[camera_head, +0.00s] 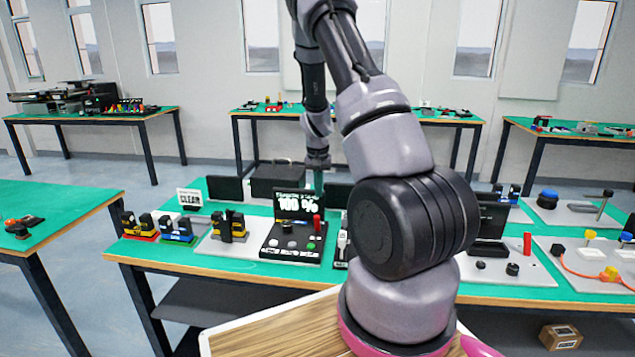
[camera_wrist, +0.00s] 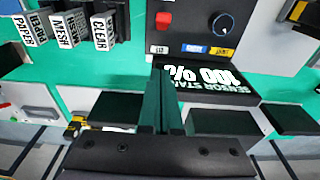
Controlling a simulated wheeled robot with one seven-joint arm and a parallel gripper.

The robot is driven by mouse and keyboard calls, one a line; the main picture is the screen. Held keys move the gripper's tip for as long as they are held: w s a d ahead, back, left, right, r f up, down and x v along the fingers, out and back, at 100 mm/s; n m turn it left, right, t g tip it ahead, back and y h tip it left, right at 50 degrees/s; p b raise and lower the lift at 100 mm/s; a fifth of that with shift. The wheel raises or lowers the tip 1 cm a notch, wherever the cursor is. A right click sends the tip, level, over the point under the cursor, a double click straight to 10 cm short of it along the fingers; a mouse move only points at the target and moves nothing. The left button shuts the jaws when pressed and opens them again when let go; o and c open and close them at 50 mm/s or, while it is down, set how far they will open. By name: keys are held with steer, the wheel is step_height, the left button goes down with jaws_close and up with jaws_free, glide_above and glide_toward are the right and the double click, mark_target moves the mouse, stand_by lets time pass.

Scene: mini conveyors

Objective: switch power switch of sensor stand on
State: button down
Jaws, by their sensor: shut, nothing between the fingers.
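The sensor stand (camera_head: 283,255) is a black panel on the middle table, with a raised display (camera_head: 298,206) reading 100 %. In the wrist view its display (camera_wrist: 205,84) appears upside down. The stand's face (camera_wrist: 193,10) there carries a red switch-like piece (camera_wrist: 163,20), a dark knob and coloured labels. My gripper (camera_head: 319,186) is shut and empty behind the display. In the wrist view its fingers (camera_wrist: 162,80) point toward the display's edge.
Another panel (camera_head: 500,262) is at the right. Dark flat screens (camera_wrist: 222,122) stand behind the display, near my fingers.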

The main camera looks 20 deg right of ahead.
mark_target(317, 209)
steer(key=f, duration=0.4)
steer(key=shift+w+d, duration=0.15)
steer(key=shift+d, duration=0.05)
steer(key=shift+s+a+f, duration=0.2)
steer(key=shift+s+a, duration=0.15)
steer(key=shift+s, duration=0.15)
steer(key=shift+s+a+f, duration=0.2)
steer(key=shift+s+a, duration=0.15)
steer(key=shift+s, duration=0.1)
steer(key=shift+s+a+f, duration=0.3)
steer(key=shift+s+a, duration=0.05)
steer(key=shift+s, duration=0.2)
